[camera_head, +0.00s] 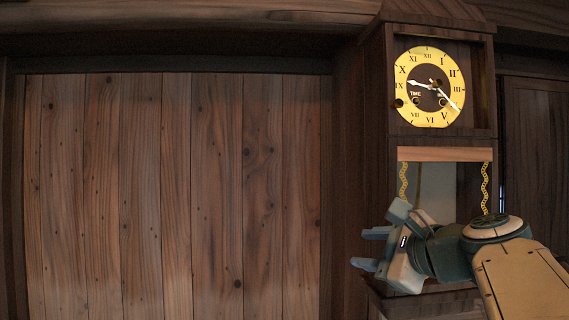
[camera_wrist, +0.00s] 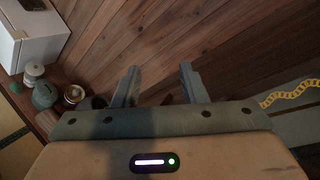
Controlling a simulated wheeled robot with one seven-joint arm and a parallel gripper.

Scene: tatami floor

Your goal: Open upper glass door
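A tall dark wooden clock stands at the right of the head view. Its upper case has a framed front, the upper door (camera_head: 486,112), around a yellow dial (camera_head: 428,118) with roman numerals. I cannot make out the glass pane itself or any gap at the frame. A small dark round spot, perhaps a knob, shows at the dial's lower left. My gripper (camera_head: 367,249) is below the dial, before the lower part of the clock, with its fingers pointing left. In the wrist view my gripper (camera_wrist: 158,72) is open, with nothing between the fingers.
Yellow chains (camera_head: 485,187) hang in the clock's lower compartment; one shows in the wrist view (camera_wrist: 290,93). A plank wall (camera_head: 180,190) fills the left. In the wrist view, a white box (camera_wrist: 30,45) and several small jars (camera_wrist: 45,95) stand at the left, above tatami (camera_wrist: 12,145).

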